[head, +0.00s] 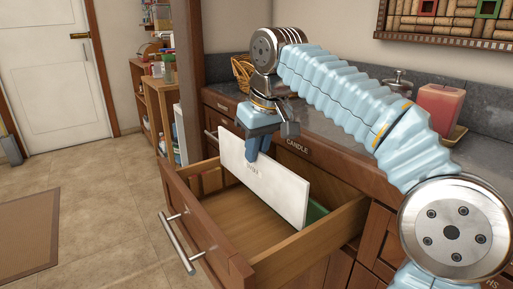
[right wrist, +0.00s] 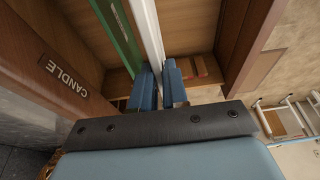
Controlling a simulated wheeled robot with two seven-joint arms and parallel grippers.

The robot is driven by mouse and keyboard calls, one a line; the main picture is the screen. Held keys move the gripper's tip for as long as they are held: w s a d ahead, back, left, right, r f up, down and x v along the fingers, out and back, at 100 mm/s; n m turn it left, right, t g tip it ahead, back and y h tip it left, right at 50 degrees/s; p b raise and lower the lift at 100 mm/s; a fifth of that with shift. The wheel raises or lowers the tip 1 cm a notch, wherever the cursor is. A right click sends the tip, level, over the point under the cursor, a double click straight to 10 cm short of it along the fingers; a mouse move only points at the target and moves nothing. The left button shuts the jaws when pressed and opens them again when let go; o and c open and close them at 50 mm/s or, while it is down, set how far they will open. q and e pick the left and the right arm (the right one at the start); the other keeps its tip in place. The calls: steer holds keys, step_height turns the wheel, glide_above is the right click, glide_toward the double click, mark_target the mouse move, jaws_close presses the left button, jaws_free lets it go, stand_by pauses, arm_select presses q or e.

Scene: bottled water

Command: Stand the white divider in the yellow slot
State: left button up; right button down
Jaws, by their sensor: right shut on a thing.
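The white divider (head: 268,182) is upright, with its lower part inside the open drawer and its top above the drawer walls. My right gripper (head: 257,150) is shut on its top edge. In the right wrist view the fingers (right wrist: 158,86) sit on both sides of the white divider (right wrist: 149,32). Small yellow and red marks (right wrist: 199,66) show on the drawer wall just right of the fingers. I cannot tell which mark is the yellow slot, or whether the divider's ends sit in any slot. My left gripper is out of view.
A green divider (right wrist: 119,32) stands beside the white one, partly visible in the head view (head: 316,211). The wooden drawer (head: 206,226) is pulled out below the counter, its front part bare. A drawer labelled CANDLE (right wrist: 66,77) is close to my wrist.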

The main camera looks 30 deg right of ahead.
mark_target(255, 191)
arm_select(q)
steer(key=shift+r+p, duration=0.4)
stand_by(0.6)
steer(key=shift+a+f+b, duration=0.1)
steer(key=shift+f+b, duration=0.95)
arm_select(e)
steer(key=shift+f, duration=1.35)
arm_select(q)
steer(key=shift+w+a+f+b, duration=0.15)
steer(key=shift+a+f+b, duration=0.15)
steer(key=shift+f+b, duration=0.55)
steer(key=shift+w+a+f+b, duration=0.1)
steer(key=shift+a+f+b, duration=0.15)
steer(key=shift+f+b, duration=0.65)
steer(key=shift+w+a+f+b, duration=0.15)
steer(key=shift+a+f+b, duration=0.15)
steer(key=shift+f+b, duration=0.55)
arm_select(e)
steer(key=shift+f, duration=3.5)
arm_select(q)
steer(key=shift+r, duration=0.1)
arm_select(e)
steer(key=c, duration=1.1)
jaws_free()
steer(key=shift+r, duration=0.15)
